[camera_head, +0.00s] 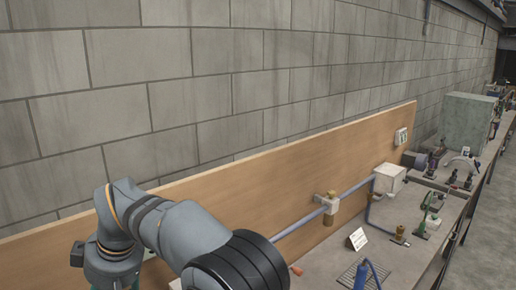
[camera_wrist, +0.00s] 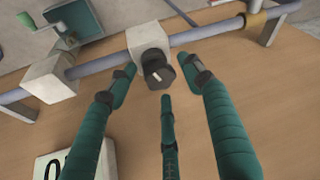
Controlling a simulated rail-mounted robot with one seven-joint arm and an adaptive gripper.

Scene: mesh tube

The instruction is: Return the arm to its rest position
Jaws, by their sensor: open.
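In the wrist view my gripper (camera_wrist: 160,82) has three green fingers spread apart with nothing between them. A dark knob or valve handle (camera_wrist: 158,72) on a white block (camera_wrist: 148,40) shows just beyond and between the fingertips. I cannot tell the depth gap, and I see no clear contact. The block sits on a grey-blue pipe (camera_wrist: 105,63). In the head view my grey arm (camera_head: 180,235) reaches in from the lower left, bent, and it hides my gripper.
A wooden backboard (camera_head: 250,190) stands along a block wall (camera_head: 200,80). The pipe (camera_head: 345,198) runs along it to a white box (camera_head: 389,178). A white card (camera_head: 357,239), a blue wire rack (camera_head: 362,276) and a green stand (camera_head: 430,213) are on the bench. The wrist view shows a numbered sign (camera_wrist: 70,165).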

